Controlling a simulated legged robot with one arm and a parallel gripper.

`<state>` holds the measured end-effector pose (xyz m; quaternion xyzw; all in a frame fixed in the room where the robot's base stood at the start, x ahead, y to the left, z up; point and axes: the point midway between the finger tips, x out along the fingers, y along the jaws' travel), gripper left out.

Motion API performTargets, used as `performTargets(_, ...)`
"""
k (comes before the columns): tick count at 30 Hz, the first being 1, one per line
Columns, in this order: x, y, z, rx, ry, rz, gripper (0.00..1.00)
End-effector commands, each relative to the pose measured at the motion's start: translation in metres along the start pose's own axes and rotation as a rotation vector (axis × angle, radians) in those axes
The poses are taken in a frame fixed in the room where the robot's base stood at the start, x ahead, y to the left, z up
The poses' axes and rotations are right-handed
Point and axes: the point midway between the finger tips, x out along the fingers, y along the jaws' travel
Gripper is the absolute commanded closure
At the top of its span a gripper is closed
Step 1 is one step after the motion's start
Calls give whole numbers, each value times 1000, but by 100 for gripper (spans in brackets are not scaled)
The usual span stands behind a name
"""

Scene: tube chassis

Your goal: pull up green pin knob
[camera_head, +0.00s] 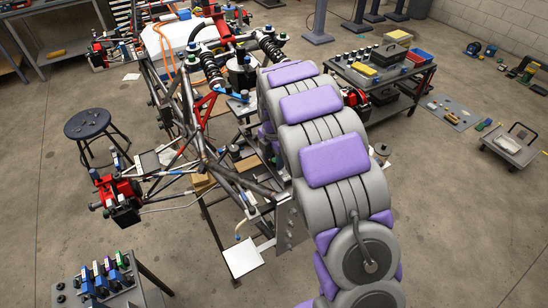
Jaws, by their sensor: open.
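The green pin knob (120,259) is toward the right end of this row. It is small, and I cannot make out how high its pin sits. My grey and purple arm fills the right middle of the view, far to the right of the knobs. My gripper does not show; the arm links may hide it. I see nothing touching the green knob.
The tube chassis (225,175) fills the centre, left of my arm. A black stool (88,123) stands at the left. A dark cart (385,78) with trays stands behind my arm, and a low dolly (515,147) at the right. Floor is open between the stand and chassis.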

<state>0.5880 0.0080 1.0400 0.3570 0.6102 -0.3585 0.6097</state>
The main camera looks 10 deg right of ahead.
Motion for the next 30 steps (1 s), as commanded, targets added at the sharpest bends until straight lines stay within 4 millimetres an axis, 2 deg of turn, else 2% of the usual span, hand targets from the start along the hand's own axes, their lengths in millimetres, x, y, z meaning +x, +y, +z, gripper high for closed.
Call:
performTargets(5,0,0,0,0,0,0,49)
performTargets(21,0,1,0,0,0,1,100)
performTargets(30,0,1,1,0,-1,2,100)
